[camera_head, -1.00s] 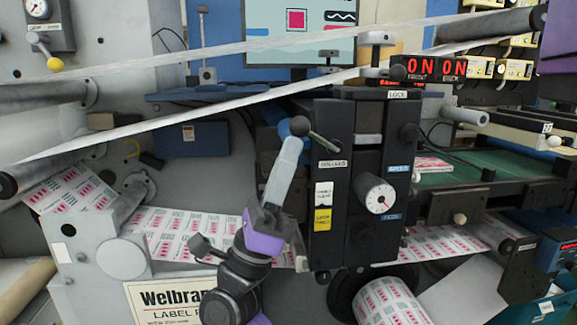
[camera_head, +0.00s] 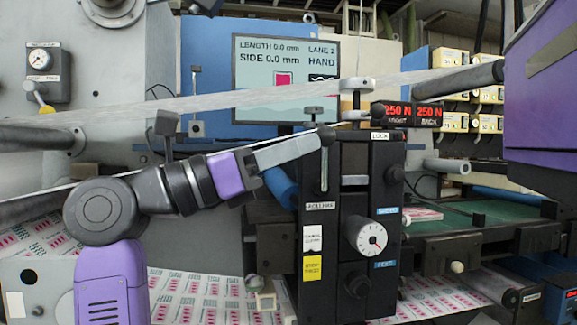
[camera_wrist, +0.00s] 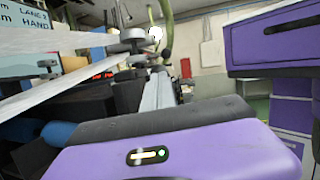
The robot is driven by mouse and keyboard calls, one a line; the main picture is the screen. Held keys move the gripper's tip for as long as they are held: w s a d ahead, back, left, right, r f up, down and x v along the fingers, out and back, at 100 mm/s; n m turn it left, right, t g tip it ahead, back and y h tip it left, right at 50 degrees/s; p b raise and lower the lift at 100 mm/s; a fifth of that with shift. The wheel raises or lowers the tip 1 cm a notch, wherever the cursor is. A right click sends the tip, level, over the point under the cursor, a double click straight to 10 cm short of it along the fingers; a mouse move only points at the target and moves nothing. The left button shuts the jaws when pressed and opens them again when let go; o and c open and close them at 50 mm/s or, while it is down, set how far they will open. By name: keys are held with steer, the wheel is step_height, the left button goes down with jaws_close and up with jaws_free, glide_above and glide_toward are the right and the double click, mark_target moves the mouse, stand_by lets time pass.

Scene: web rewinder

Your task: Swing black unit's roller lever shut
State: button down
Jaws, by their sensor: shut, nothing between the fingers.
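The black unit (camera_head: 373,185) stands right of centre in the head view, with a white dial and a "ROLLERS" label on its front. Its roller lever (camera_head: 324,168) is a thin grey bar, upright along the left part of the front face, with a dark knob at its top. My gripper (camera_head: 322,142) is shut and empty, reaching in from the left. Its tips are at the knob and partly cover it; I cannot tell whether they touch. In the wrist view my grey fingers (camera_wrist: 158,92) point ahead beside the black unit, and the lever cannot be made out.
A blue roller (camera_head: 281,188) lies just left of the unit, below my gripper. A pale web (camera_head: 250,100) runs across behind the arm. Clamp knobs (camera_head: 357,86) rise above the unit. A large purple housing (camera_head: 545,110) is at the right. Red displays (camera_head: 408,114) read 250 N.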

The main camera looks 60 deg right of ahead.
steer(key=shift+s+d+r+t+y, duration=0.4)
steer(key=shift+s+y, duration=0.1)
steer(key=shift+y, duration=0.2)
steer(key=shift+m, duration=0.3)
steer(key=shift+a+f, duration=0.1)
